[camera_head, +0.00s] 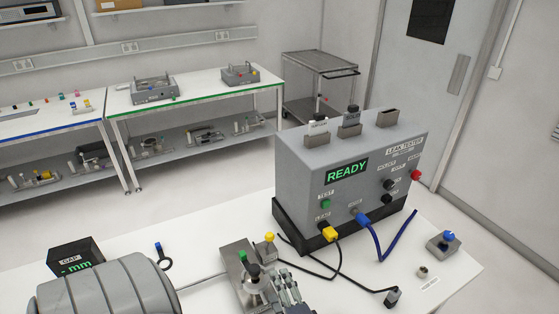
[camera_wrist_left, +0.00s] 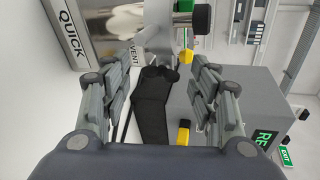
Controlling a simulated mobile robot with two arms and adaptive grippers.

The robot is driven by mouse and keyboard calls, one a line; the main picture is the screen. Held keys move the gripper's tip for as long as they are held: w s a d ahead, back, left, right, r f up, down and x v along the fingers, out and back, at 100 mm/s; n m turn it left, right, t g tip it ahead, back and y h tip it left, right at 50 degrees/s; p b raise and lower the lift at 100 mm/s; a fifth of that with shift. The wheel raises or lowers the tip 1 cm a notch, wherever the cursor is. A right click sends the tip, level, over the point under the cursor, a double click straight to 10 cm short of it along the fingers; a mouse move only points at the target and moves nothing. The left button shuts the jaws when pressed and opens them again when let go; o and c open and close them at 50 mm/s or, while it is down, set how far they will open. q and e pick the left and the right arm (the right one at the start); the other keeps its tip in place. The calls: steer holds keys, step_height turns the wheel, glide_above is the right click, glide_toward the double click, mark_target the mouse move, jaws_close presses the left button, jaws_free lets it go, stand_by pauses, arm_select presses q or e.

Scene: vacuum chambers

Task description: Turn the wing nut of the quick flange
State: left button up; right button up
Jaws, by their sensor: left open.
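A metal fitting (camera_head: 245,280) with green, black and yellow knobs stands on the white table at the bottom centre of the head view. The left wrist view shows a shiny metal body (camera_wrist_left: 120,18), a "QUICK" label (camera_wrist_left: 68,32) and a black knob (camera_wrist_left: 202,18). I cannot make out the wing nut of the quick flange in either view. My left gripper (camera_head: 287,290) is beside the fitting, to its right in the head view. In the left wrist view its fingers (camera_wrist_left: 148,82) are apart, with nothing gripped between them. My right gripper is not in view.
A grey leak tester (camera_head: 300,190) reading "READY" stands behind the gripper, with a yellow plug (camera_head: 328,232) and blue cable (camera_head: 378,248). A blue-knobbed box (camera_head: 443,243) is at right. A black "GAP" display (camera_head: 76,257) is at left. Benches line the back wall.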

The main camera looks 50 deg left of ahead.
arm_select(q)
steer(key=v, duration=1.1)
steer(key=shift+d, duration=0.1)
